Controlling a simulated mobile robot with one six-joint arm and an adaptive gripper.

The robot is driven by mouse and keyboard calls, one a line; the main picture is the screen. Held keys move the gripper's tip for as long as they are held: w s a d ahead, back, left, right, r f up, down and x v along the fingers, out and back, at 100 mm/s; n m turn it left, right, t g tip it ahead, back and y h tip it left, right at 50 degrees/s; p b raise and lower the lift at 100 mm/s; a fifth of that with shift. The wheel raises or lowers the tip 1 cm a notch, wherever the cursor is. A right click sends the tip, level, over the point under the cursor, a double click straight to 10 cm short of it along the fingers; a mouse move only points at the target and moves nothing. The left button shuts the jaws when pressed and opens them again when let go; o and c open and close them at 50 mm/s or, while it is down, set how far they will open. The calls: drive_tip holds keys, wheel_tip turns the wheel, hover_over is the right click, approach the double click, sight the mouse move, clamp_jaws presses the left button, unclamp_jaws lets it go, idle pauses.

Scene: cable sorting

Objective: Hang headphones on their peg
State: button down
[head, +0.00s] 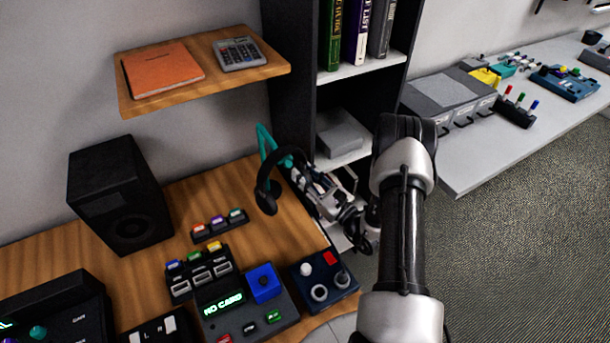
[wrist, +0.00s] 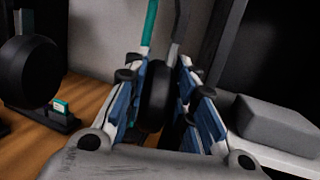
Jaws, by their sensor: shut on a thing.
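The black headphones (head: 268,192) are upright above the right part of the wooden desk, headband arched on top. My gripper (head: 296,174) is shut on one ear cup (wrist: 158,84), which sits between the two blue-padded fingers in the wrist view. The other ear cup, round and black (wrist: 32,72), hangs free at the left of the wrist view. A teal stand (head: 265,138), likely the peg, rises just behind the headband. It also shows as a teal post (wrist: 149,22) beyond the fingers. I cannot tell whether the band touches it; the gripper and headphones hide its lower part.
A black speaker (head: 120,195) stands at the left. A row of coloured plugs (head: 219,223), a socket block (head: 201,272) and control boxes (head: 249,303) lie in front. A wooden shelf (head: 205,70) overhangs the desk. A dark bookcase (head: 291,60) with a grey box (head: 341,138) stands right behind my gripper.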

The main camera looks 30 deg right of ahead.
drive_tip(key=c, duration=1.2)
unclamp_jaws()
drive_tip(key=shift+c, duration=0.2)
drive_tip(key=v, duration=1.2)
